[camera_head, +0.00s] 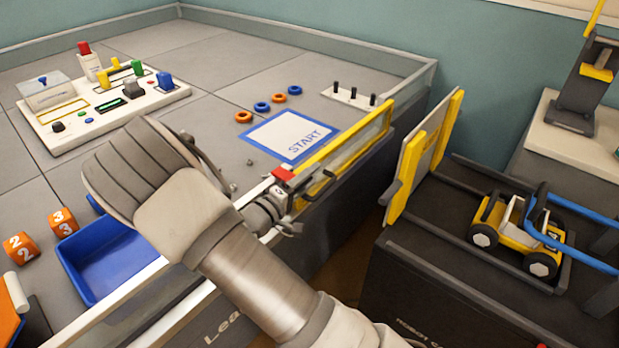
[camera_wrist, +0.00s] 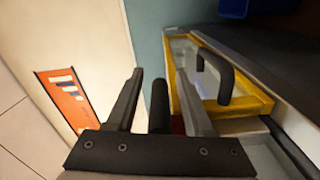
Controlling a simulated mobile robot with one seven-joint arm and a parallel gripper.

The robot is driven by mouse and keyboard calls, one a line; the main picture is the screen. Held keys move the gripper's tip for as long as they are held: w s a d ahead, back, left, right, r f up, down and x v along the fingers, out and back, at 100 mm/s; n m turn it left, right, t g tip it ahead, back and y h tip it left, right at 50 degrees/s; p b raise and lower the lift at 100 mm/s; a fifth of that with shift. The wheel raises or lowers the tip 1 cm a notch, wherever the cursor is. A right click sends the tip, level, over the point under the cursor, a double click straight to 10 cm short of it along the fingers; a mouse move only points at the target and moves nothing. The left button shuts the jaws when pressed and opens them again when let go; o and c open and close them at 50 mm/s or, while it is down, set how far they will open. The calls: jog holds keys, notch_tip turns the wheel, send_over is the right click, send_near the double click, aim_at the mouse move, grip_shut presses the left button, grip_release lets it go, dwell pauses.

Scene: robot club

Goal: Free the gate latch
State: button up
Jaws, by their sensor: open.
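The gate (camera_head: 347,146) is a clear panel in a yellow frame on the front edge of the grey playfield table. It has a dark handle (camera_head: 318,183), which also shows in the wrist view (camera_wrist: 228,80). A red latch piece (camera_head: 282,174) sits at the gate's left end; a bit of red (camera_wrist: 178,125) shows behind a finger in the wrist view. My gripper (camera_head: 278,206) is at this end, just below the red piece. In the wrist view my gripper (camera_wrist: 160,78) is open, with a dark upright post (camera_wrist: 159,106) between its fingers. I cannot tell whether they touch it.
A START mat (camera_head: 290,136), several rings (camera_head: 262,107) and a control panel (camera_head: 103,108) are on the table. A blue tray (camera_head: 105,255) lies left of my arm. A dark cart (camera_head: 450,290) carrying a yellow toy vehicle (camera_head: 517,234) stands right, across a narrow gap.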

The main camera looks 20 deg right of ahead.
grip_shut()
dwell(1.3)
